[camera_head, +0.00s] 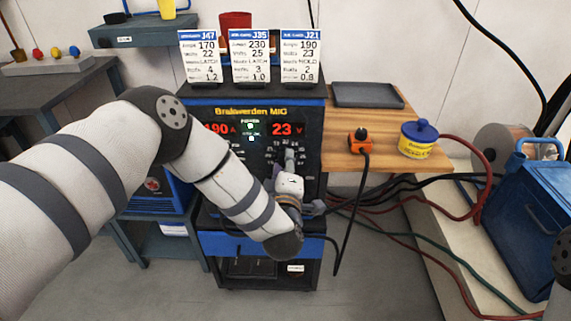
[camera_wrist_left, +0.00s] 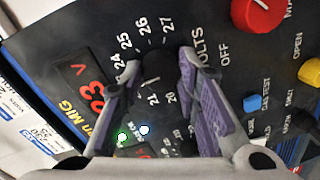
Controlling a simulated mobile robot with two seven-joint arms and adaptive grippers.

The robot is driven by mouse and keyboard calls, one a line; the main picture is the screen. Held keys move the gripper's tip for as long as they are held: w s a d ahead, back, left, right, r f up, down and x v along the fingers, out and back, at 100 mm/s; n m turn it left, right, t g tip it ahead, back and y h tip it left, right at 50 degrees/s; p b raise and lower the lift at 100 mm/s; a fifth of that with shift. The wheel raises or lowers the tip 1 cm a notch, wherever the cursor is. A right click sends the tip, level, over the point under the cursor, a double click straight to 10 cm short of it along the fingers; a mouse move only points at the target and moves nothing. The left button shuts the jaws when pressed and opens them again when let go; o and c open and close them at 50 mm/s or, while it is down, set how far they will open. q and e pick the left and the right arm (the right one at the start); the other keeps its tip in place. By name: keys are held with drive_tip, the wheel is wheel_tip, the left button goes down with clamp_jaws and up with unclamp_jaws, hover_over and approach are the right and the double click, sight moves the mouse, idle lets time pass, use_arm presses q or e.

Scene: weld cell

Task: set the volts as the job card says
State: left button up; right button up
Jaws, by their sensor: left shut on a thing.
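The welder (camera_head: 262,112), marked MIG, shows red digits 190 A and 23 V on its display (camera_head: 287,129). In the left wrist view the black volts knob (camera_wrist_left: 158,66) sits inside a printed scale with numbers from about 20 to 27. My left gripper (camera_wrist_left: 161,62) is shut on this knob, one finger on each side. In the head view my left gripper (camera_head: 289,160) covers part of the panel. Three job cards stand on the welder: J47 (camera_head: 202,57) with volts 22, J35 (camera_head: 250,57) with volts 25, J21 (camera_head: 300,57) with volts 23. My right gripper is not in view.
A red knob (camera_wrist_left: 257,12) and a small blue knob (camera_wrist_left: 252,103) are on the panel beside my fingers. A wooden side shelf (camera_head: 340,147) holds a grey tray (camera_head: 368,95), an orange connector (camera_head: 360,144) and a blue-lidded pot (camera_head: 418,140). Cables hang at the right.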

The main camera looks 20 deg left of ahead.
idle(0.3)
use_arm(q)
drive_tip(key=o, duration=1.2)
drive_tip(key=shift+c, duration=0.2)
drive_tip(key=v, duration=1.2)
